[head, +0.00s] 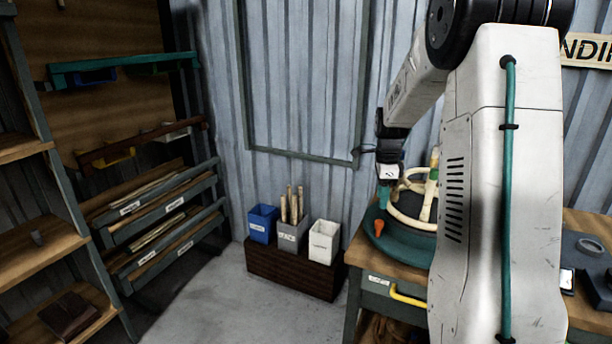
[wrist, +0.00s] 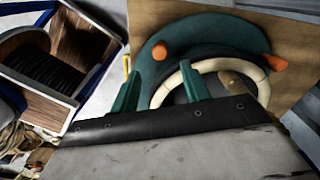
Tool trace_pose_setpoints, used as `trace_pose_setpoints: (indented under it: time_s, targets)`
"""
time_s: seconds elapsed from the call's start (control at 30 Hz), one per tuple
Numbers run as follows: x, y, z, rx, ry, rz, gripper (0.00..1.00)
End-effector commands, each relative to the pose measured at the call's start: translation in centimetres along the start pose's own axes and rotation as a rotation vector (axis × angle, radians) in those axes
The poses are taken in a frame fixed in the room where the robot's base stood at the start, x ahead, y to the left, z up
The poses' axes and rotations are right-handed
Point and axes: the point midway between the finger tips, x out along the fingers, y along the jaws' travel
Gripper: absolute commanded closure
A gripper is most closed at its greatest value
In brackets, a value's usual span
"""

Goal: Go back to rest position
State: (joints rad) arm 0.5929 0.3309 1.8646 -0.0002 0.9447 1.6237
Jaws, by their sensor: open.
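My gripper (wrist: 162,72) shows two teal fingers standing apart in the wrist view, with nothing between them. In the head view the dark end of my arm, with my gripper (head: 389,178), hangs over the left part of the workbench (head: 378,262). Below it is a round teal bending fixture (head: 395,240) with an orange peg. A cream, curved rattan piece (head: 408,217) lies on the fixture. In the wrist view the teal fixture (wrist: 172,38) and the rattan (wrist: 262,88) show just beyond the fingers. My arm hides part of the fixture in the head view.
A blue bin (head: 262,223), a grey bin with sticks (head: 292,236) and a white bin (head: 324,242) stand on a dark wooden crate (head: 290,272) by the wall. Shelves and racks (head: 150,215) line the left. The floor (head: 225,295) between is clear.

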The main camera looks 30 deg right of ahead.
Motion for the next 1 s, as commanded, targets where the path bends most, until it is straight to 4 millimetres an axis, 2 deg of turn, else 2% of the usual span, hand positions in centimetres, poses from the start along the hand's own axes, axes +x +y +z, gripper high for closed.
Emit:
trace_pose_setpoints:
  time_s: [0.23, 0.33, 0.43, 0.57, 0.67, 0.87, 1.0]
  targets:
    - [0.0, 0.1, 0.0, -0.044, 0.0, 0.002, 0.54]
    - [0.2, 0.5, 0.0, -0.154, 0.0, 0.02, 0.54]
    - [1.1, 2.4, -0.1, -0.318, -0.008, 0.073, 0.54]
    - [0.3, 6.2, 0.5, -0.574, -0.026, 0.119, 0.54]
    - [-1.5, 9.8, 1.9, -0.802, -0.041, 0.137, 0.54]
    - [-5.2, 18.0, 4.8, -1.258, -0.062, 0.14, 0.54]
    - [-7.3, 24.3, 6.4, -1.569, -0.064, 0.124, 0.54]
